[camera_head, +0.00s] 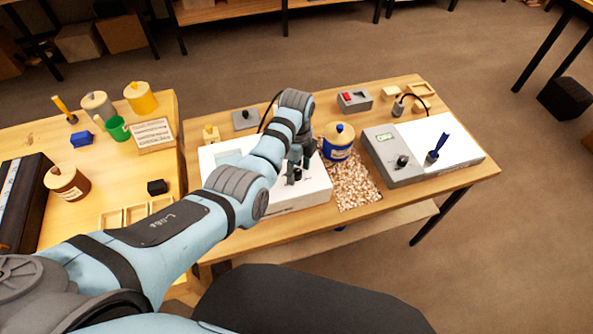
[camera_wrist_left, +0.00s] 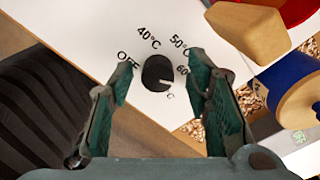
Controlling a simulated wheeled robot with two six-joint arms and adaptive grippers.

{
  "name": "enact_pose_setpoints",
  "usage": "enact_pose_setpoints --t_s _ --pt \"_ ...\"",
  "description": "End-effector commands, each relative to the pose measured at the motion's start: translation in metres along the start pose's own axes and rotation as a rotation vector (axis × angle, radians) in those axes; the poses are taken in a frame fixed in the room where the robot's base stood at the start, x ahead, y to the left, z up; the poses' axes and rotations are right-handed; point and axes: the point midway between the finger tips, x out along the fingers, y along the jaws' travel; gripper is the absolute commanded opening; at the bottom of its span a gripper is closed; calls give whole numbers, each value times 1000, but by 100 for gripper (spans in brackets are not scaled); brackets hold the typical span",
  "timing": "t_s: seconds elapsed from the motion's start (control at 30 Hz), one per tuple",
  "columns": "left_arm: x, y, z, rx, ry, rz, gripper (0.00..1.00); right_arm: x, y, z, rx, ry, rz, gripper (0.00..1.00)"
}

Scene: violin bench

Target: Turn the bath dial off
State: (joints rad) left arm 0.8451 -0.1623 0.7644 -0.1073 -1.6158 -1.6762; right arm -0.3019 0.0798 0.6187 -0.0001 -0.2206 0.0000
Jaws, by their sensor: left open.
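The bath is a white box (camera_head: 305,193) in the middle of the bench in the head view. Its black dial (camera_wrist_left: 158,73) shows in the wrist view, ringed by the marks OFF, 40°C, 50°C and 60°C. The dial's white line points to the lower right, near the 60°C mark and away from OFF. My left gripper (camera_head: 294,172) is over the bath. In the wrist view its two green-padded fingers (camera_wrist_left: 170,95) are open, one on each side of the dial, with visible gaps. The fingers largely hide the dial in the head view. My right gripper is not seen.
A blue jar with a wooden lid (camera_head: 338,143) stands close to the bath's right, beside a patch of wood chips (camera_head: 354,186). Further right is a grey unit (camera_head: 383,143) with another black knob (camera_head: 402,160). A grey box with a red switch (camera_head: 354,100) stands behind.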

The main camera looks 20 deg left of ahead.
Motion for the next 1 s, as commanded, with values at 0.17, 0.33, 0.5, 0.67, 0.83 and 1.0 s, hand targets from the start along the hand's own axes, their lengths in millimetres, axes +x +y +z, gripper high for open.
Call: enact_pose_setpoints --t_s 0.17,0.33,0.5,0.67,0.83,1.0 --pt "3 0 -1 1 0 0 44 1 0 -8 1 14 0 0" --pt "2 0 -1 2 0 0 33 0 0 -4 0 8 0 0" --pt "2 0 -1 2 0 1 6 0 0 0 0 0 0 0" --pt "3 0 -1 1 0 1 0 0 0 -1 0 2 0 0" --pt "3 0 -1 -15 0 3 0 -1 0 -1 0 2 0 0" --pt "2 1 -1 -70 1 4 0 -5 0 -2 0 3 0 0"
